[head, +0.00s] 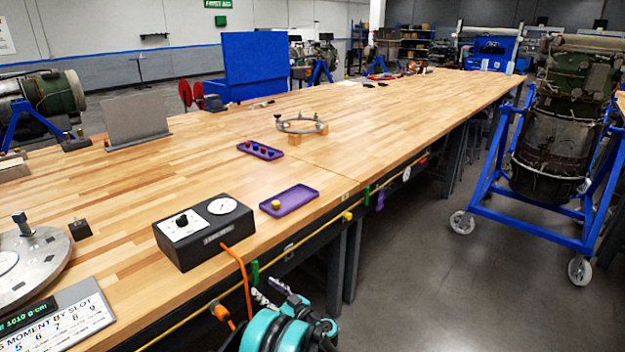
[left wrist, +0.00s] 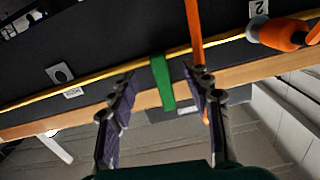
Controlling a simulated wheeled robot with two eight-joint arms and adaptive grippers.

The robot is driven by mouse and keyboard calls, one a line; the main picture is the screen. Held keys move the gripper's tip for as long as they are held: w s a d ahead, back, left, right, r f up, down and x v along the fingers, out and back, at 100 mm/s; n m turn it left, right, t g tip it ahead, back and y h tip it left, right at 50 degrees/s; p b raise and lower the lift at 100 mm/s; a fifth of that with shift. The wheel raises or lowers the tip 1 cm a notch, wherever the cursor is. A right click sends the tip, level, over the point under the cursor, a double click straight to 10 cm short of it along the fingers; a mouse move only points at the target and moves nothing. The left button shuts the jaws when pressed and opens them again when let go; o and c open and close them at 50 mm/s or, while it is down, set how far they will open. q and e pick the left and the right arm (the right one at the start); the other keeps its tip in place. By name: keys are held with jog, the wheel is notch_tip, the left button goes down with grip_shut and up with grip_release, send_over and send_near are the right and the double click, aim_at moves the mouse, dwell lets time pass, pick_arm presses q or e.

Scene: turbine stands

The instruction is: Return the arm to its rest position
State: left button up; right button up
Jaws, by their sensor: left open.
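My left arm (head: 285,335), with teal joint covers, shows at the bottom of the head view. Its gripper (head: 270,293) is low, beside the front edge of the workbench (head: 350,150). In the left wrist view the gripper's two dark fingers (left wrist: 160,75) are spread apart with nothing held. A green clip (left wrist: 162,82) on the bench edge shows between them; I cannot tell how far off it is. My right gripper is in neither view.
A black gauge box (head: 205,232) stands near the bench edge, its orange cable (head: 243,275) hanging over. An orange-handled tool (left wrist: 280,33) is near the fingers. Purple trays (head: 289,201) lie on the bench. A blue wheeled stand (head: 480,190) is at right; open floor (head: 430,290) lies between.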

pick_arm(q)
jog(key=s+a+r+m+g+h, duration=0.2)
jog(key=s+r+h, duration=0.1)
jog(key=s+r, duration=0.3)
jog(key=s+a+r+m+g+h, duration=0.1)
jog(key=s+a+r+m+h, duration=0.2)
jog(key=s+r, duration=0.35)
jog(key=s+d+m+h, duration=0.2)
jog(key=s+d+h, duration=0.1)
jog(key=s, duration=0.8)
jog(key=s+d+m+h, duration=0.2)
jog(key=s+d+h, duration=0.2)
jog(key=s, duration=0.8)
jog(key=shift+s+g+h, duration=0.3)
jog(key=shift+h, duration=0.1)
